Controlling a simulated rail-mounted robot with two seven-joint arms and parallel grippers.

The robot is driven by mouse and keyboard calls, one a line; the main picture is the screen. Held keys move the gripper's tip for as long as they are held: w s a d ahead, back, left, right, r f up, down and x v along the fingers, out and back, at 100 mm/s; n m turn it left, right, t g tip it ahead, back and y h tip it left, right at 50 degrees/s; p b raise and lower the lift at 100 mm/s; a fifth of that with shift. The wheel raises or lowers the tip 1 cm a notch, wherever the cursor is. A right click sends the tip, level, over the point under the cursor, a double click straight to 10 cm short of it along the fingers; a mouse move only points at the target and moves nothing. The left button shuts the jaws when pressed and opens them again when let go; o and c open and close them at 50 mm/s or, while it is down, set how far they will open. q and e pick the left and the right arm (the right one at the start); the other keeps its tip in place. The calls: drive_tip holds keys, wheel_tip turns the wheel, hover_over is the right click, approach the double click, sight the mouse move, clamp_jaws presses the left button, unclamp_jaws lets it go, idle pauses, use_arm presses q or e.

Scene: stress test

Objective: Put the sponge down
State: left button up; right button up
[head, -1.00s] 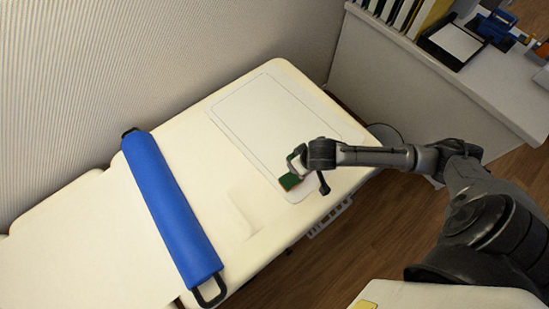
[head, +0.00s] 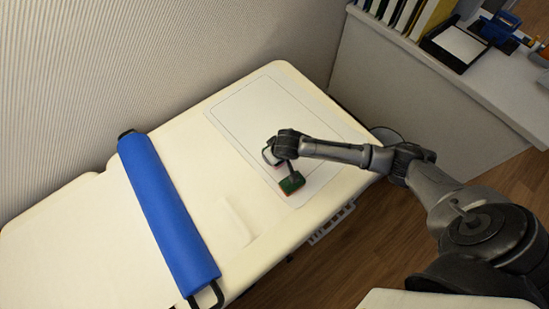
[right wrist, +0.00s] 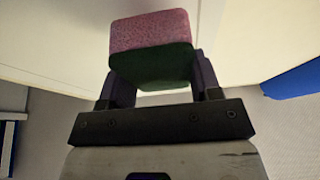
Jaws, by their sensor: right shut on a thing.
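The sponge (head: 291,183) has a dark green side and a pinkish side. It is held at the tip of my right gripper (head: 280,166), over the near end of a pale outlined sheet (head: 262,112) on the couch. In the right wrist view the sponge (right wrist: 150,45) sits between the two dark fingers of the right gripper (right wrist: 155,80), which are shut on it. I cannot tell whether the sponge touches the surface below. My left gripper is not in view.
A blue roll (head: 170,215) with black handles lies across the cream couch (head: 90,235), left of the sponge. A ribbed wall (head: 150,60) runs behind. A white counter (head: 450,85) with folders and a black tray (head: 455,45) stands at the upper right.

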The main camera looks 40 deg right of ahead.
wheel_tip(320, 180, down, 3)
drive_tip(key=shift+f+b, duration=0.2)
drive_tip(key=shift+b, duration=0.35)
drive_tip(key=shift+f, duration=0.1)
drive_tip(key=shift+f, duration=0.1)
drive_tip(key=o, duration=0.8)
drive_tip(key=shift+o, duration=0.2)
